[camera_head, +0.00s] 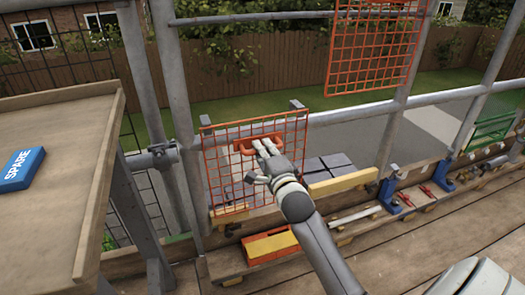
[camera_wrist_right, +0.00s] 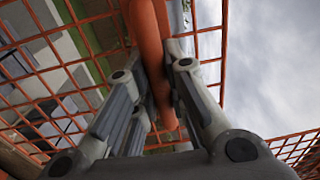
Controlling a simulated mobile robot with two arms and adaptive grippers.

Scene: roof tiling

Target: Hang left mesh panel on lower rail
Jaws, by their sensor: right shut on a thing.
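The left mesh panel (camera_head: 228,180) is an orange wire grid, held upright in front of the scaffold, left of centre in the head view. Its orange handle (camera_head: 243,146) is near the top middle. My right gripper (camera_head: 267,148) is shut on that handle; the wrist view shows the orange bar (camera_wrist_right: 150,50) between both fingers. Two grey hooks (camera_head: 296,104) stick up at the panel's top corners. The lower rail (camera_head: 345,115) is a grey tube running at about the height of the panel's top edge. I cannot tell whether the hooks rest on it. My left gripper is not in view.
Another orange mesh panel (camera_head: 370,60) hangs higher at the right. A wooden bench (camera_head: 60,115) with a blue SPARE block (camera_head: 20,169) stands at the left. Grey tiles, yellow blocks (camera_head: 343,183) and blue clamps (camera_head: 388,195) lie along the low planks. Upright scaffold posts (camera_head: 173,85) flank the panel.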

